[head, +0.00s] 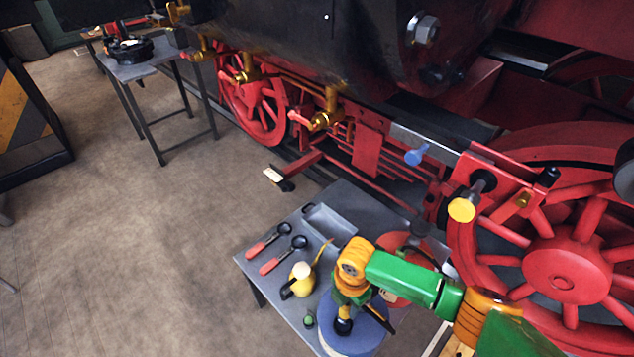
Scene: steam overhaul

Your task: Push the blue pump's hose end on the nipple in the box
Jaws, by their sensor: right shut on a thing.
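My right arm comes in from the lower right, and its green and orange gripper (343,316) points down over the table's front right part. It is shut on a small dark piece, mostly hidden by the jaws; I cannot tell whether this is the hose end. Just below it is a round blue body (348,341), which may be the blue pump; the gripper covers part of its top. I cannot make out the nipple or its box. My left gripper is out of view.
The grey table (286,306) also bears a yellow oil can (302,280), a small green thing (309,320), two red-handled tools (270,241) and a grey tray (331,226). A red round thing (398,284) is behind my arm. The red locomotive wheel (562,276) stands close at right.

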